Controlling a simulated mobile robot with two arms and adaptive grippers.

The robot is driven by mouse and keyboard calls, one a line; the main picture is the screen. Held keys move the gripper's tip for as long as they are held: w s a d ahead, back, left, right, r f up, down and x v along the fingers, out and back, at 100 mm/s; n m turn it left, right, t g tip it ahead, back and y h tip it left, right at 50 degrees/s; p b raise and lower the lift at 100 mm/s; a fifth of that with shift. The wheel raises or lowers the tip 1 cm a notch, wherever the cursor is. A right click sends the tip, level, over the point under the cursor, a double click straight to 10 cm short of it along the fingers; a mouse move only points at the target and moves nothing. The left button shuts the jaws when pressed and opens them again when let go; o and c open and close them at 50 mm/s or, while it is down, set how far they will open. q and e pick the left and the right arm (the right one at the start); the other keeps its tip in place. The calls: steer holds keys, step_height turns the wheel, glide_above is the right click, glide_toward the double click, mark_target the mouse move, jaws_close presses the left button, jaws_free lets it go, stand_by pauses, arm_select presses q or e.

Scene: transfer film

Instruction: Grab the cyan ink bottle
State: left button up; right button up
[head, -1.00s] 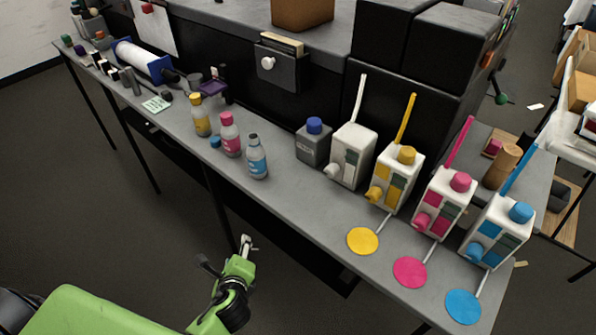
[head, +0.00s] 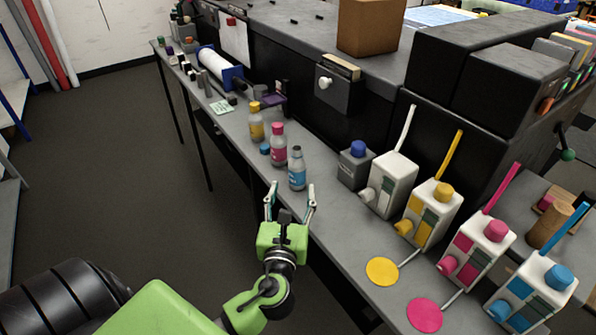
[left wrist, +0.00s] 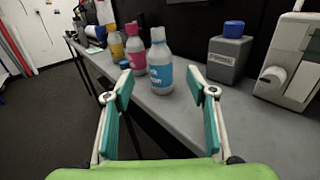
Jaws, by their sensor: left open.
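The cyan ink bottle (head: 297,170) stands upright near the front edge of the long grey table. It has a grey body, a cyan label and a grey cap. My left gripper (head: 290,190) is open and empty, its fingers pointing toward the bottle from the front. In the left wrist view the cyan bottle (left wrist: 160,66) stands beyond and between the open fingertips (left wrist: 167,85), apart from them. My right gripper is not in view.
A magenta bottle (head: 278,146) and a yellow bottle (head: 256,122) stand left of the cyan one, with a loose blue cap (head: 265,148) by them. A grey container (head: 354,165) and white ink jugs (head: 389,186) stand to the right. A dark machine (head: 330,115) is behind.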

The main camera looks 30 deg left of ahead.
mark_target(296, 170)
arm_select(q)
steer(key=x, duration=0.5)
steer(key=shift+w+a, duration=0.15)
steer(key=shift+p+x, duration=0.4)
steer(key=shift+x, duration=0.45)
steer(key=x, duration=0.4)
steer(key=shift+w+a+f+p, duration=0.1)
steer(key=shift+w+f+p, duration=0.15)
steer(key=shift+p, duration=0.1)
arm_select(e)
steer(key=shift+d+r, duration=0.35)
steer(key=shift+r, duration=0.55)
arm_select(q)
steer(key=c, duration=1.4)
